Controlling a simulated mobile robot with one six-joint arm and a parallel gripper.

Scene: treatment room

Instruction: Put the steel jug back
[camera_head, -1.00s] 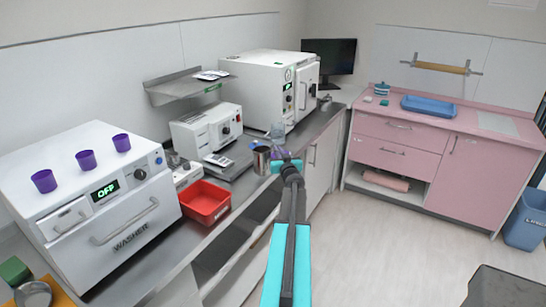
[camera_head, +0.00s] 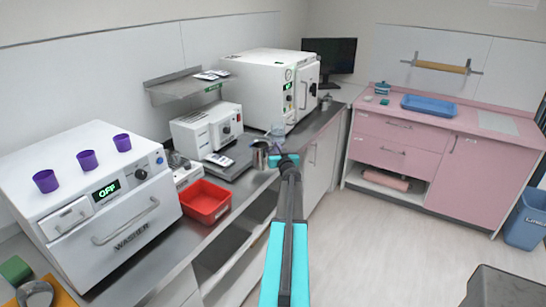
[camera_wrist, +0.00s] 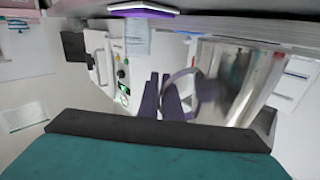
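The steel jug (camera_head: 260,157) is at the front edge of the steel counter (camera_head: 237,205), beside the flat grey unit. In the wrist view the jug (camera_wrist: 238,82) is large, shiny and slightly tilted in the picture, with its ring handle towards my gripper. My gripper (camera_head: 275,159) is to the right of the jug, at its handle side. In the wrist view its dark fingers (camera_wrist: 170,98) are close together at the handle and appear shut on it. The exact contact is partly hidden. Whether the jug's base touches the counter is unclear.
A red tray (camera_head: 224,211) and the washer (camera_head: 128,243) with purple cups stand to the left. A small white device (camera_head: 200,135) and a large white steriliser (camera_head: 262,85) stand behind. A clear vessel (camera_head: 277,131) is close behind the jug. Open floor (camera_head: 400,245) lies right.

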